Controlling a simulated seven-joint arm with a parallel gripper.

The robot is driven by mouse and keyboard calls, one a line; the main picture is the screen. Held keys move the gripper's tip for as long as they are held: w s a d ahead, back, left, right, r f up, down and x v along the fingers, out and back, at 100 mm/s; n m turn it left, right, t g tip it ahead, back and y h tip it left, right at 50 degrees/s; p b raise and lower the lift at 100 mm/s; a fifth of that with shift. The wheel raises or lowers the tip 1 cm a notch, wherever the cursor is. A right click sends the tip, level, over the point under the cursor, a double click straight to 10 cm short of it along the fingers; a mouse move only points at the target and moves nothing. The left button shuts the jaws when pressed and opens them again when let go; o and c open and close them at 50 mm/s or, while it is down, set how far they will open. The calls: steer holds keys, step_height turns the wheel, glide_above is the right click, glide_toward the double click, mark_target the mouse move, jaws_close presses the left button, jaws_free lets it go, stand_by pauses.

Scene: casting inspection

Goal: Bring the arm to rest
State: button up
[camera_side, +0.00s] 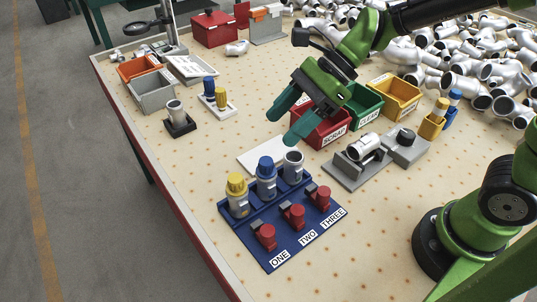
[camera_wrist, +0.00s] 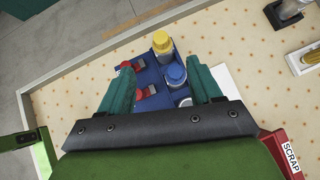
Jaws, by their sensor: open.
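My gripper (camera_side: 290,118) has two teal fingers spread apart with nothing between them. It hangs in the air above the table, behind the blue fixture and next to the scrap bin. In the wrist view my gripper (camera_wrist: 160,90) frames part of the blue fixture (camera_wrist: 149,76) from above. The blue fixture (camera_side: 272,247) has places marked ONE, TWO and THREE. A yellow-capped casting (camera_side: 237,194), a blue-capped casting (camera_side: 266,179) and an uncapped casting (camera_side: 292,167) stand in it, with red clamps (camera_side: 293,215) in front. My fingers touch none of them.
A red SCRAP bin (camera_side: 315,133), a green CLEAR bin (camera_side: 364,107) and a yellow bin (camera_side: 397,96) stand close to my gripper. A grey cradle (camera_side: 357,169) holds a casting. Many castings (camera_side: 470,60) are heaped at the back right.

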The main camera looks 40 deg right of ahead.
stand_by(0.3)
steer(key=s+d+r+n+t+h, duration=0.2)
steer(key=s+d+n+h, duration=0.1)
steer(key=d+n, duration=0.4)
steer(key=s+d+r+n+t+h, duration=0.2)
steer(key=s+d+n+h, duration=0.1)
steer(key=s+d+n, duration=0.3)
steer(key=d+n, duration=0.2)
steer(key=n, duration=0.2)
steer(key=shift+s+d+r+t+h, duration=0.15)
steer(key=shift+d+t+h, duration=0.15)
steer(key=shift+t, duration=0.1)
